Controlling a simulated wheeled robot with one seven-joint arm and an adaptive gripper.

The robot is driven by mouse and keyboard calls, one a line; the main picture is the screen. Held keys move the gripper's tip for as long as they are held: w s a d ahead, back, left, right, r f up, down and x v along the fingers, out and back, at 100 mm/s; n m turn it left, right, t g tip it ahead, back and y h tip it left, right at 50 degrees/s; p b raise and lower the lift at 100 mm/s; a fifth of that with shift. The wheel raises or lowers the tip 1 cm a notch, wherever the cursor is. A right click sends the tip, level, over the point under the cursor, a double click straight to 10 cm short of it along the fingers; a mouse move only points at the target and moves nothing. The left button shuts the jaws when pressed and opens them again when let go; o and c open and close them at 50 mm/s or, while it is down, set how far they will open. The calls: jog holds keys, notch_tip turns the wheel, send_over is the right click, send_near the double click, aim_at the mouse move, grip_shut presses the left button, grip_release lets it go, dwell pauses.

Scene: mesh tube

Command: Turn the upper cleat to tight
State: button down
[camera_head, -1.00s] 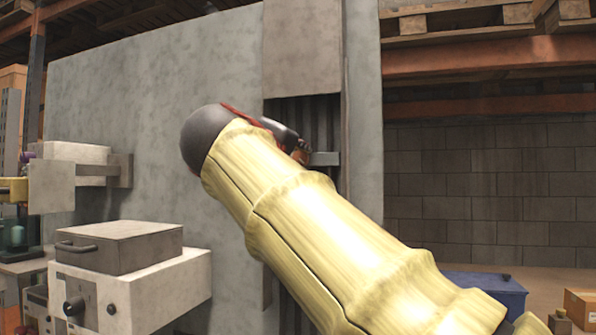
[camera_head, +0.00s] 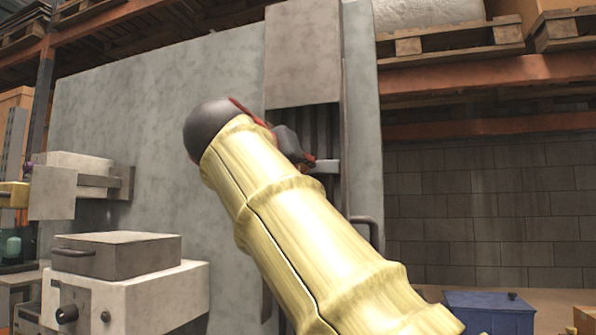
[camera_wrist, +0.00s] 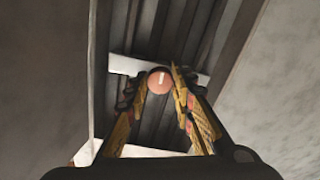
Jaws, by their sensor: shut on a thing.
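The upper cleat (camera_wrist: 200,77) shows in the wrist view as a pale bar across a dark ribbed recess, with a round copper-coloured knob (camera_wrist: 160,80) at its middle. My gripper (camera_wrist: 158,86) has its two yellow-brown fingers on either side of the knob, shut on it. In the head view my gripper (camera_head: 303,159) is mostly hidden behind my wrist and arm. The grey end of the cleat (camera_head: 328,166) sticks out to the right of it. Another pale bar (camera_wrist: 145,151) lies lower in the wrist view, partly hidden by my gripper.
A grey wall panel (camera_head: 130,100) surrounds the ribbed recess (camera_head: 318,125). A dark bar handle (camera_head: 371,228) is at its right. A pale box unit (camera_head: 140,290) juts out at lower left. A blue bin (camera_head: 488,312) stands at lower right.

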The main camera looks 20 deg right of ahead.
jog(key=shift+w+f+m, duration=0.1)
jog(key=shift+f+m, duration=0.05)
jog(key=shift+m, duration=0.15)
jog(key=c, duration=1.6)
grip_release()
jog(key=shift+o, duration=0.5)
jog(key=v, duration=1.2)
